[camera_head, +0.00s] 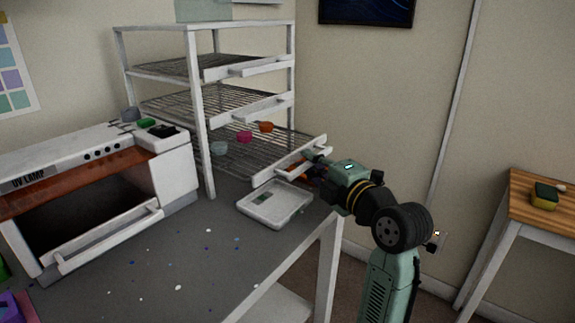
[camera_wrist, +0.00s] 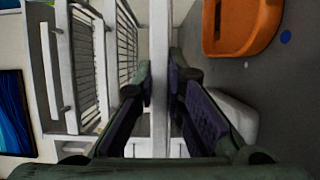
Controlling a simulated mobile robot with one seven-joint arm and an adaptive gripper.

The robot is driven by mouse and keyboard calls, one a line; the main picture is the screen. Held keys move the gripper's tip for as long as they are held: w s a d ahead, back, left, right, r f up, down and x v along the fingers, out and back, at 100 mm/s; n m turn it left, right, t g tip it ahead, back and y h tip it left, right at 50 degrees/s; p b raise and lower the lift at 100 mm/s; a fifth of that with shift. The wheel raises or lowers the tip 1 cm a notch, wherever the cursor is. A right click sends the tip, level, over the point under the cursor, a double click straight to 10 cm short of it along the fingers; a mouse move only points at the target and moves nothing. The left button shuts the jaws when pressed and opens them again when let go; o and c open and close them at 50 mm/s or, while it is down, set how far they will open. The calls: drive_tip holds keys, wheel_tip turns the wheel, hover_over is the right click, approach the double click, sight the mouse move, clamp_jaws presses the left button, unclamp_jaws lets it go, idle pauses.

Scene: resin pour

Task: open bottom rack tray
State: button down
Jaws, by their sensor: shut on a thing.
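The white rack (camera_head: 203,140) stands at the back of the grey counter. Its bottom tray (camera_head: 262,158) is a wire shelf with a white front and handle bar (camera_head: 280,172), and that front stands out beyond the rack posts. My gripper (camera_head: 318,158) is at the right end of this front. In the wrist view, my gripper (camera_wrist: 160,78) is shut on a long white bar (camera_wrist: 160,45), which looks like the handle bar. The exact contact is partly hidden by the fingers. Teal (camera_head: 218,148), magenta (camera_head: 244,137) and orange (camera_head: 266,127) small cups sit at the bottom tray's level.
A white flat scale (camera_head: 274,204) lies on the counter, close below the tray front. The UV lamp box (camera_head: 98,190) with an orange cover stands at left. The middle tray (camera_head: 250,109) and upper tray (camera_head: 242,68) are above. A wooden table (camera_head: 535,210) stands at right.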

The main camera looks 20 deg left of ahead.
drive_tip(key=s+d+b, duration=0.2)
drive_tip(key=s+d, duration=0.1)
drive_tip(key=d, duration=0.5)
drive_tip(key=shift+w, duration=0.1)
drive_tip(key=c, duration=1.6)
unclamp_jaws()
drive_tip(key=shift+a, duration=0.1)
drive_tip(key=shift+c, duration=0.2)
drive_tip(key=v, duration=1.2)
